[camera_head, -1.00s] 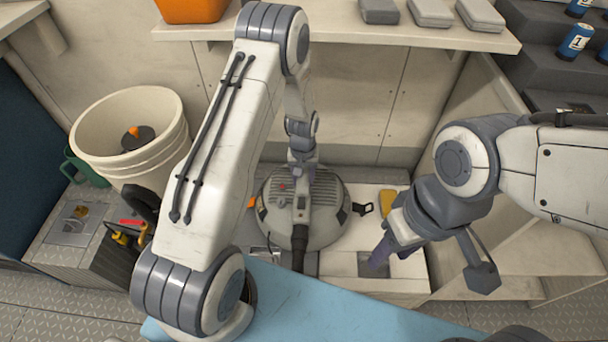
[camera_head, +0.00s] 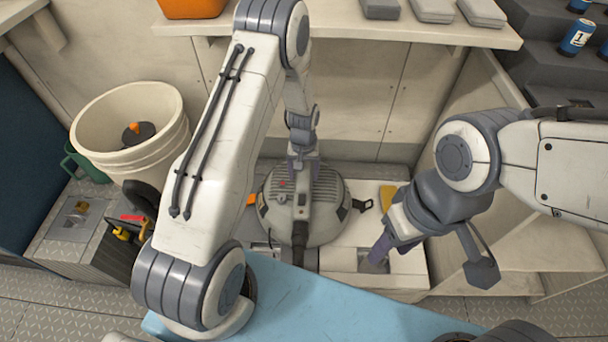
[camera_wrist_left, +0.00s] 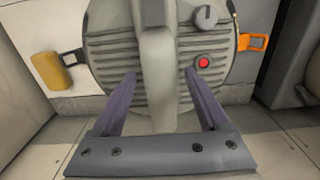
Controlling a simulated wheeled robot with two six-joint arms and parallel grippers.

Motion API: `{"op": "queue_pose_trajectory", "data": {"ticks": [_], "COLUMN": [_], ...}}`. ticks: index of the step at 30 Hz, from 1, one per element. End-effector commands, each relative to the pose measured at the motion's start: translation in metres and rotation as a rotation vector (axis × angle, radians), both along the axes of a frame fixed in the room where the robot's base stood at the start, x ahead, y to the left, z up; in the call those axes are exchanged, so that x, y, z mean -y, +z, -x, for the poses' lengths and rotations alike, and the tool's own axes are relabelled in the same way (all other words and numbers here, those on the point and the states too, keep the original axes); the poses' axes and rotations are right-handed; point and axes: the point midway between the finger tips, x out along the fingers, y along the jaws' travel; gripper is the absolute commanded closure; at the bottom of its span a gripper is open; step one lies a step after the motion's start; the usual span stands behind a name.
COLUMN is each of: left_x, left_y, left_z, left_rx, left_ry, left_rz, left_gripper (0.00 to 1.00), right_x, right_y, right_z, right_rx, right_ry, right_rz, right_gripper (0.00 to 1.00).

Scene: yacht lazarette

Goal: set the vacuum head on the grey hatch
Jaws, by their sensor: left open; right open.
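The vacuum head (camera_head: 328,222) is a round, ribbed grey unit with a handle, a red button and side latches. It rests on the white bench behind the blue surface. My left gripper (camera_head: 302,172) is over it from above. In the left wrist view, the open purple fingers of my left gripper (camera_wrist_left: 160,95) stand on either side of the handle (camera_wrist_left: 158,55); contact is not clear. My right gripper (camera_head: 376,252) points down, open, beside the head at a square recess in the bench. A grey-topped box with a metal plate (camera_head: 76,220) at the left may be the hatch.
A cream bucket (camera_head: 150,165) with a dark disc inside stands at the left, by a green mug (camera_head: 82,163). A yellow object (camera_head: 388,196) lies right of the head. A shelf (camera_head: 340,32) runs behind. The blue surface (camera_head: 320,310) in front is clear.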

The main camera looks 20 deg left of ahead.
Motion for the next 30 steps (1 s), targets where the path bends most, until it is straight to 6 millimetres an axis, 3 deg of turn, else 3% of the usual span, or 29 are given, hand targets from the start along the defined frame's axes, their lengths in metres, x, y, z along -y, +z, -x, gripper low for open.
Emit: {"op": "queue_pose_trajectory", "data": {"ticks": [6, 12, 14, 17, 20, 24, 27, 30], "left_x": [0.0, 0.002, 0.008, 0.034, 0.072, 0.12, 0.141, 0.15], "left_y": [0.042, 0.064, 0.074, 0.106, 0.152, 0.215, 0.249, 0.271], "left_z": [-0.001, 0.0, 0.002, 0.011, 0.037, 0.1, 0.153, 0.203], "left_rx": [0.002, 0.001, 0.004, 0.014, 0.022, 0.031, 0.037, 0.04], "left_ry": [0.0, -0.005, -0.023, -0.098, -0.219, -0.425, -0.569, -0.703], "left_rz": [0.0, 0.001, 0.001, 0.004, 0.012, 0.029, 0.043, 0.057], "left_gripper": [0.23, 0.23, 0.23, 0.23, 0.23, 0.23, 0.23, 0.23], "right_x": [0.0, 0.0, 0.0, 0.0, 0.0, 0.0, 0.0, 0.0], "right_y": [0.012, 0.015, 0.015, 0.015, 0.015, 0.015, 0.015, 0.015], "right_z": [0.0, 0.0, 0.0, 0.0, 0.0, 0.0, 0.0, 0.0], "right_rx": [0.0, 0.0, 0.0, 0.0, 0.0, 0.0, 0.0, 0.0], "right_ry": [0.0, 0.0, 0.0, 0.0, 0.0, 0.0, 0.0, 0.0], "right_rz": [0.0, 0.0, 0.0, 0.0, 0.0, 0.0, 0.0, 0.0], "right_gripper": [0.5, 0.5, 0.5, 0.5, 0.5, 0.5, 0.5, 0.5]}}
